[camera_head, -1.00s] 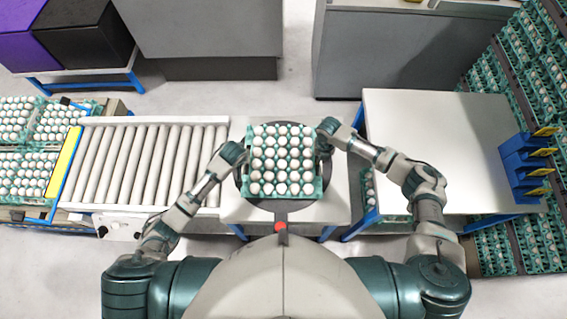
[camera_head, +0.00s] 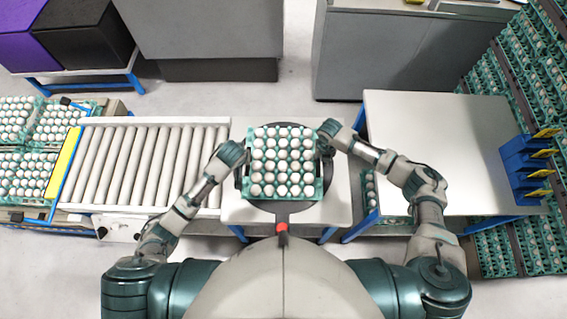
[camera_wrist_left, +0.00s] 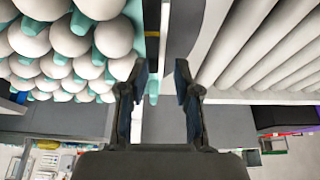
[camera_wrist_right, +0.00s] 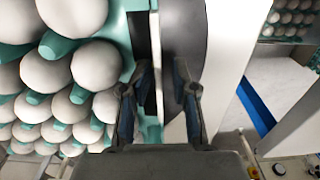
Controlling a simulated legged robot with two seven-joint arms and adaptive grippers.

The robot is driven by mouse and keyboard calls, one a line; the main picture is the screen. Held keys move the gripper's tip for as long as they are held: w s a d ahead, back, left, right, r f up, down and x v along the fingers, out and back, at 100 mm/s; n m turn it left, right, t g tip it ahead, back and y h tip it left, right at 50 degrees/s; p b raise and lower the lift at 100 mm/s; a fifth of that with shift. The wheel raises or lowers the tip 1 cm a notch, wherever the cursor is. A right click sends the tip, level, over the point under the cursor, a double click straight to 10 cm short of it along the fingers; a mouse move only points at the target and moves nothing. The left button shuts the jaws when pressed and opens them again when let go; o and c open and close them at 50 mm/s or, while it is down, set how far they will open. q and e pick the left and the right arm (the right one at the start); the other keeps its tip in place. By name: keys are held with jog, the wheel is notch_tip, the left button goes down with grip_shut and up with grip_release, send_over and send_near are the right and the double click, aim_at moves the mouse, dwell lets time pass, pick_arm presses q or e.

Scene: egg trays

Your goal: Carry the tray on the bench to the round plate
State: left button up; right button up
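The teal egg tray (camera_head: 284,195), full of white eggs, sits over the dark round plate (camera_head: 283,208) in the middle of the head view. The plate lies on a small white table. My left gripper (camera_head: 241,168) is at the tray's left side and my right gripper (camera_head: 328,150) at its right side. In the left wrist view the left gripper's fingers (camera_wrist_left: 163,82) stand apart, with a bit of teal rim between them. In the right wrist view the right gripper's fingers (camera_wrist_right: 163,85) are also apart beside the tray's edge. The tray's underside is hidden.
A roller conveyor (camera_head: 145,165) adjoins the table on the left, with more egg trays (camera_head: 45,203) beyond. A white bench (camera_head: 440,140) with blue holders (camera_head: 522,170) stands on the right, its top otherwise clear. Grey cabinets (camera_head: 200,35) stand at the back.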

pick_arm(q)
jog(key=v, duration=0.3)
pick_arm(e)
jog(key=shift+a, duration=0.2)
jog(key=shift+r, duration=0.25)
pick_arm(q)
jog(key=shift+s+r, duration=0.1)
jog(key=shift+r, duration=0.05)
pick_arm(e)
notch_tip(320, 180, up, 12)
jog(key=shift+f, duration=0.25)
pick_arm(q)
jog(key=shift+d, duration=0.2)
pick_arm(e)
jog(key=shift+d, duration=0.1)
pick_arm(q)
jog(key=shift+s, duration=0.1)
pick_arm(e)
jog(key=shift+f, duration=0.1)
